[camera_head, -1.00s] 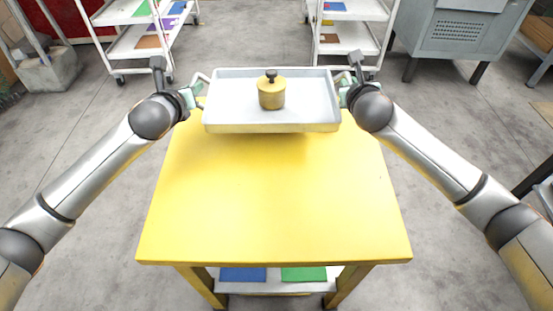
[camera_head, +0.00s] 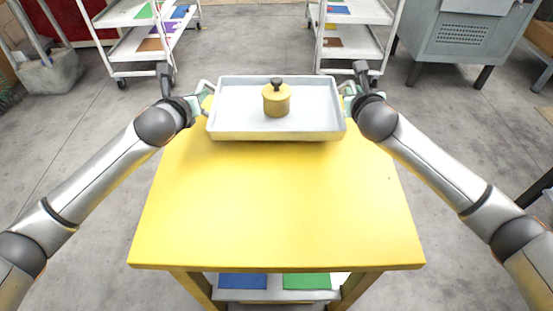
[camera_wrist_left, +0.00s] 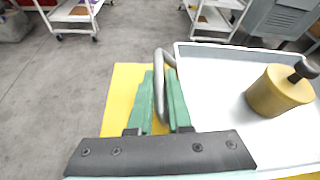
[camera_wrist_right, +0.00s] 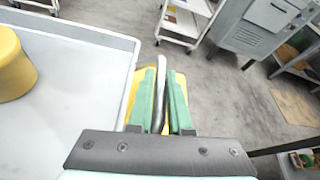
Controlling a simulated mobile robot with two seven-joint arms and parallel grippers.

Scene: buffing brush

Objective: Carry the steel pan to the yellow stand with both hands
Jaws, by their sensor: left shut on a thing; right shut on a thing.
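The steel pan (camera_head: 235,121) is a pale rectangular tray with a loop handle at each short end. It is at the far edge of the yellow stand (camera_head: 275,205); I cannot tell whether it touches the top. A yellow pot-like piece with a dark knob (camera_head: 276,101) sits upright in the pan. My left gripper (camera_head: 205,97) is shut on the pan's left handle, and its green fingers flank the handle (camera_wrist_left: 160,88) in the left wrist view. My right gripper (camera_head: 346,98) is shut on the right handle (camera_wrist_right: 161,92).
The stand's top is bare in front of the pan. A lower shelf holds a blue sheet (camera_head: 243,281) and a green sheet (camera_head: 306,281). White shelf carts (camera_head: 150,48) (camera_head: 348,50) and a grey cabinet (camera_head: 460,45) stand beyond. Grey floor is open on both sides.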

